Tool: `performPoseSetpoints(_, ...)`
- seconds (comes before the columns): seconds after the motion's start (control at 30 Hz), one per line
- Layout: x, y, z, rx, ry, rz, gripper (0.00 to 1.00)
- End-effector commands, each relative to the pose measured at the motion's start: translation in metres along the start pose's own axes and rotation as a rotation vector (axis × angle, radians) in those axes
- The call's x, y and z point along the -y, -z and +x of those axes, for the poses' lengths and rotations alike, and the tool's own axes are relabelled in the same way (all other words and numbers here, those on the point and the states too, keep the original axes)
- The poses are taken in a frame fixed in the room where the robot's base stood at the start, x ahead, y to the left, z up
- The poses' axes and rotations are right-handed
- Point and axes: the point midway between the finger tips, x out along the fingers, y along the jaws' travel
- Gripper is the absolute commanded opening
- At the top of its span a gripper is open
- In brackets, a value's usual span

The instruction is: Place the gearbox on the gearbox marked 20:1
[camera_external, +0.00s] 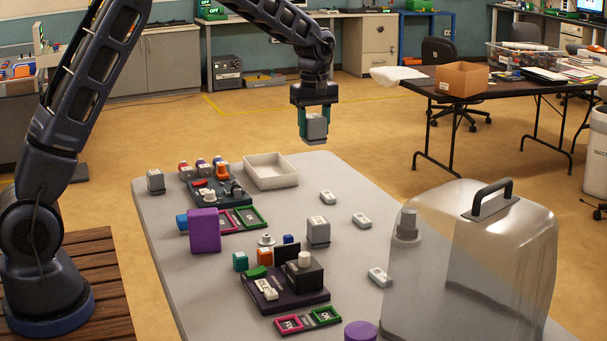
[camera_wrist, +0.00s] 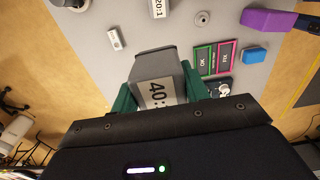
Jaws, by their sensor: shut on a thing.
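My gripper (camera_external: 314,113) is shut on a grey gearbox (camera_external: 317,128), held in the air above the far right part of the grey table. In the wrist view the held gearbox (camera_wrist: 154,66) sits between the green fingers of my gripper (camera_wrist: 159,92) and its label reads 40:1. The gearbox marked 20:1 shows at the top edge of the wrist view (camera_wrist: 158,8), partly cut off. In the external view it appears to be the upright grey gearbox (camera_external: 318,232) on the table, below and nearer the camera than my gripper. The two gearboxes are apart.
A clear cover with a handle (camera_external: 470,262) stands at the table's right front. Small white labelled blocks (camera_external: 328,197) lie nearby. A white tray (camera_external: 270,171), a purple box (camera_external: 204,231) and two dark assemblies (camera_external: 290,295) occupy the left and front. Bare tabletop surrounds the 20:1 gearbox's right side.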

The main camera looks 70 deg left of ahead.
Motion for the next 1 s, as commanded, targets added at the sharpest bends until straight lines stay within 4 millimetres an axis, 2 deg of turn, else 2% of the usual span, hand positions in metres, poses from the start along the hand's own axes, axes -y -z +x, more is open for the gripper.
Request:
performPoseSetpoints(0.03, 0.002, -0.016, -0.004, 0.0, -0.001, 0.008, 0.15)
performPoseSetpoints(0.1, 0.005, -0.031, -0.009, 0.001, -0.001, 0.01, 0.15)
performPoseSetpoints(0.2, 0.008, -0.046, -0.012, 0.002, -0.001, 0.013, 0.15)
performPoseSetpoints(0.37, 0.011, -0.056, -0.01, 0.003, 0.001, 0.013, 0.15)
performPoseSetpoints(0.47, 0.011, -0.057, 0.004, 0.003, 0.003, 0.012, 0.15)
performPoseSetpoints(1.0, 0.011, -0.057, 0.117, 0.004, 0.001, 0.012, 0.15)
